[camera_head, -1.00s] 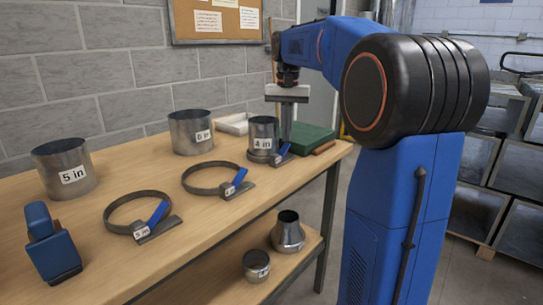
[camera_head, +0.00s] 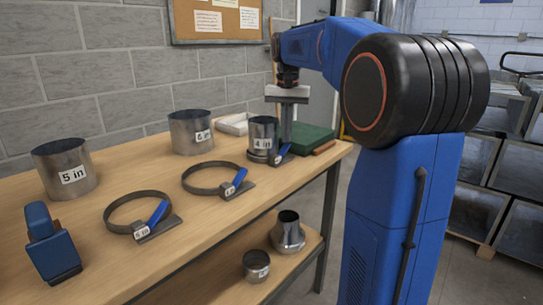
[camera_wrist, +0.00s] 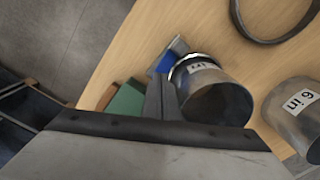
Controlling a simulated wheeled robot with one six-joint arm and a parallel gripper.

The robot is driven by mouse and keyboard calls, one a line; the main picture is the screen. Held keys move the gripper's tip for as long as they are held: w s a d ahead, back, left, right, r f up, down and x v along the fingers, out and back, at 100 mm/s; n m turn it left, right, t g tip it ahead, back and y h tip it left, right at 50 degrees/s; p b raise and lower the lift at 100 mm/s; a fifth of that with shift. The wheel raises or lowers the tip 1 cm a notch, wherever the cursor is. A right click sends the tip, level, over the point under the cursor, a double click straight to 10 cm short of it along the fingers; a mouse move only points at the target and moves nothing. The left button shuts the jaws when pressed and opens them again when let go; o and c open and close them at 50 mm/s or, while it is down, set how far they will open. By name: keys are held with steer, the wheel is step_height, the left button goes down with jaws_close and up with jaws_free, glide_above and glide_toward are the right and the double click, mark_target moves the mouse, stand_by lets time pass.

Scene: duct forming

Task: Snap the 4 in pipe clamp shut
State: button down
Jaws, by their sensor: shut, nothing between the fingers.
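The 4 in pipe (camera_head: 263,134) stands upright at the far right of the bench, with a metal clamp band (camera_head: 259,157) around its foot. The clamp's blue lever (camera_head: 283,153) sticks out at the lower right of the pipe, and it also shows in the wrist view (camera_wrist: 163,64). My gripper (camera_head: 286,140) points down just right of the pipe, its tips close to the lever. In the wrist view the shut fingers (camera_wrist: 162,98) sit beside the pipe (camera_wrist: 215,100) and partly hide the lever. I cannot tell whether they touch it. Nothing is held.
Two open ring clamps with blue levers, the nearer (camera_head: 140,216) and the middle one (camera_head: 217,180), lie on the bench. The 5 in pipe (camera_head: 65,168) and 6 in pipe (camera_head: 190,131) stand behind. A green box (camera_head: 312,140) is close right of my gripper.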

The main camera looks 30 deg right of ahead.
mark_target(286, 145)
steer(key=shift+f, duration=2)
steer(key=shift+r, duration=4)
